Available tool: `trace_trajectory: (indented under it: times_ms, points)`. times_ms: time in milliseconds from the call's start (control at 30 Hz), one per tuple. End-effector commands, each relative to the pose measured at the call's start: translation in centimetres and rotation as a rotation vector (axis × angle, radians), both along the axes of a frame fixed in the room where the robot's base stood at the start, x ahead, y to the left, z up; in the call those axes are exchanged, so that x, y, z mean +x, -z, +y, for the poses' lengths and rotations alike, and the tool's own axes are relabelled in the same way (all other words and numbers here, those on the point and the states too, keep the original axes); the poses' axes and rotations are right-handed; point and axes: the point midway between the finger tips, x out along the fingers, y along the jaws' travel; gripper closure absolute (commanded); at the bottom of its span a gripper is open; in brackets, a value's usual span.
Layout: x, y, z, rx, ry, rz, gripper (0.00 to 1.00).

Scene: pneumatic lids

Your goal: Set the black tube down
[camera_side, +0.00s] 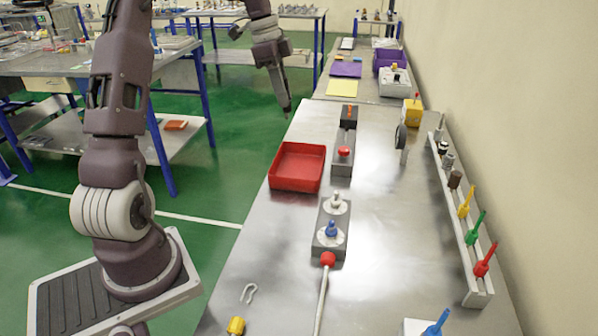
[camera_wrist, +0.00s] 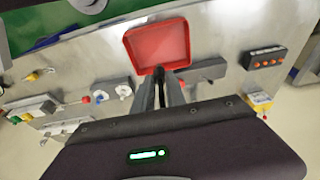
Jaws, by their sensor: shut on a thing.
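My gripper (camera_side: 285,103) hangs high at the far left edge of the metal bench in the side view, pointing down. In the wrist view, my gripper (camera_wrist: 160,80) has its two fingers converging, shut on a small dark thing at the tips. This appears to be the black tube (camera_wrist: 158,71), mostly hidden by the fingers; it is too small to make out in the side view. The red tray (camera_side: 297,167) is empty on the bench, nearer the side camera than my gripper. The tray (camera_wrist: 160,46) lies beyond the fingertips in the wrist view.
Right of the tray is a grey block with a red knob (camera_side: 344,152). A grey base with a blue-topped piece (camera_side: 331,231) stands nearer. A rack with coloured handles (camera_side: 467,210) runs along the right side. Bare bench lies between.

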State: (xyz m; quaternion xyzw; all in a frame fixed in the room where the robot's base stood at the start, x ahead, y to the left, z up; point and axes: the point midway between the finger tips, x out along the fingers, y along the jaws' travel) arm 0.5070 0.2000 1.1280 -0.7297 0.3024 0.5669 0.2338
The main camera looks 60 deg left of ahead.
Motion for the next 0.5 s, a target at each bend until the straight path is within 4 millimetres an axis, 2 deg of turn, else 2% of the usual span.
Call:
trace_trajectory:
  times_ms: [100, 333, 500]
  points:
    - [-0.1, 2.3, 0.0, -0.002, 0.000, 0.002, 1.00]
    - [0.0, 6.0, 0.0, -0.002, 0.000, 0.002, 1.00]
    - [-0.1, 10.1, -0.1, -0.002, 0.002, 0.003, 1.00]
